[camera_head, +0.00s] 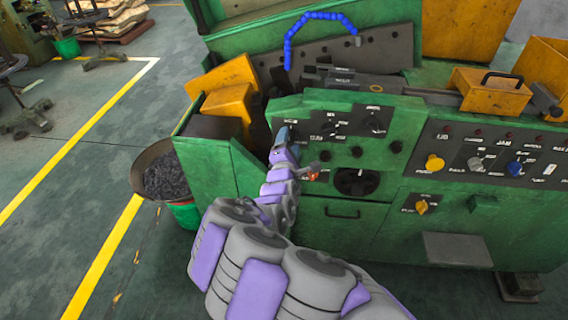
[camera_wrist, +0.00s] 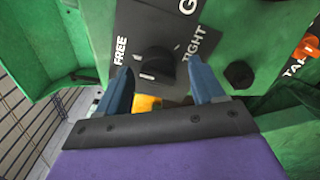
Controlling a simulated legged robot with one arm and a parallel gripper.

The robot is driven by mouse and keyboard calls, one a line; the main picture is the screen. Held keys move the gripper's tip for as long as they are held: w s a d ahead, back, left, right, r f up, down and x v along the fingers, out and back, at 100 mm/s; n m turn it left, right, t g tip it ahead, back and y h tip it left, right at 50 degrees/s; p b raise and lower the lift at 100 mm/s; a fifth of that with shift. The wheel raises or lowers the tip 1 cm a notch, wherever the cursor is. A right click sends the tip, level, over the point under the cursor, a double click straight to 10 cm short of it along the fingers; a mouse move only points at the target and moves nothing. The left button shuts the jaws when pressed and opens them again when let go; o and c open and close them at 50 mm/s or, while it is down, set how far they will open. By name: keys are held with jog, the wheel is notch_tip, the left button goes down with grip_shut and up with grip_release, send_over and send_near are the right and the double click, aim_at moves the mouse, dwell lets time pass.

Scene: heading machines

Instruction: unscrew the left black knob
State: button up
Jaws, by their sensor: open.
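The left black knob (camera_wrist: 157,66) sits on a dark plate marked FREE and TIGHT, on the green machine front. In the wrist view my gripper (camera_wrist: 160,72) is open, with one blue-grey finger on each side of the knob. Gaps show between the fingers and the knob; I cannot tell whether the fingertips reach its depth. In the head view my gripper (camera_head: 285,135) is at the left end of the green control panel and hides this knob.
Two more dark knobs, a middle one (camera_head: 330,128) and a right one (camera_head: 376,123), are on the same panel. A small round black knob (camera_wrist: 239,74) is right of the fingers. A green flap (camera_wrist: 50,45) stands at left. A basin of dark scraps (camera_head: 170,178) is left of the machine.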

jog(key=s+p, duration=1.3)
jog(key=s, duration=0.3)
jog(key=shift+s+a, duration=0.35)
jog(key=shift+a, duration=0.05)
dwell(0.5)
